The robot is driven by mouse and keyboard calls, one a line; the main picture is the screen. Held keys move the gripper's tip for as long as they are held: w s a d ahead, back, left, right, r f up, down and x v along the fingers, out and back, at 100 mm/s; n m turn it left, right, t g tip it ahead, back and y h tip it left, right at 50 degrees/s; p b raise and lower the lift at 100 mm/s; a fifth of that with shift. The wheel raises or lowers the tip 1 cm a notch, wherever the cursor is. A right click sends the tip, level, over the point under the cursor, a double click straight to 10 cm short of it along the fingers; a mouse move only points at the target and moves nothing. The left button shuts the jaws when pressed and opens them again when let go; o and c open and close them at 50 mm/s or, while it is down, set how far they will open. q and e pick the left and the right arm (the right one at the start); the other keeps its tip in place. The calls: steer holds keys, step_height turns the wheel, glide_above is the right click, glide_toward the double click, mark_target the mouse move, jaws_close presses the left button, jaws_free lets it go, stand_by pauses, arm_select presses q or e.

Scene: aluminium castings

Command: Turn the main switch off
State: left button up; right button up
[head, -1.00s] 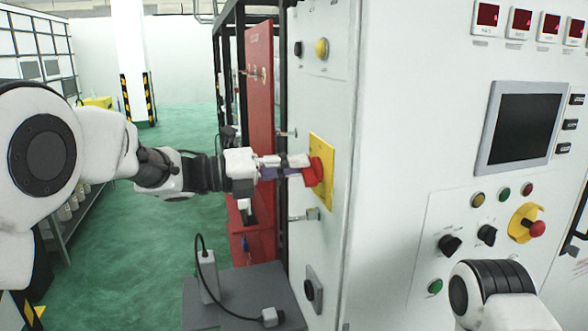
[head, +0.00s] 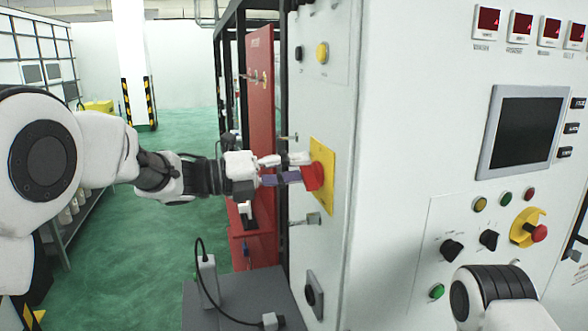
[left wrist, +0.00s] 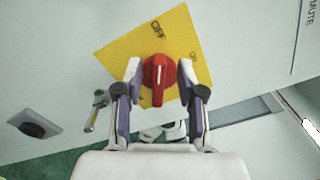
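The main switch is a red rotary knob (head: 313,177) on a yellow plate (head: 325,153), on the narrow side of the white cabinet. My left gripper (head: 300,169) is at the knob. In the left wrist view the knob (left wrist: 160,85) sits between the two fingers (left wrist: 159,82), with a small gap on each side. The gripper is open. The plate (left wrist: 120,55) looks tilted there and reads OFF near its top. The knob's ridge with its pale line runs up and down in that picture. My right gripper is not in view; only part of that arm shows.
A red panel (head: 261,130) in a black frame stands behind my left gripper. A grey table (head: 250,290) is below. The green floor at left is clear.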

arm_select(q)
steer(key=v, duration=1.2)
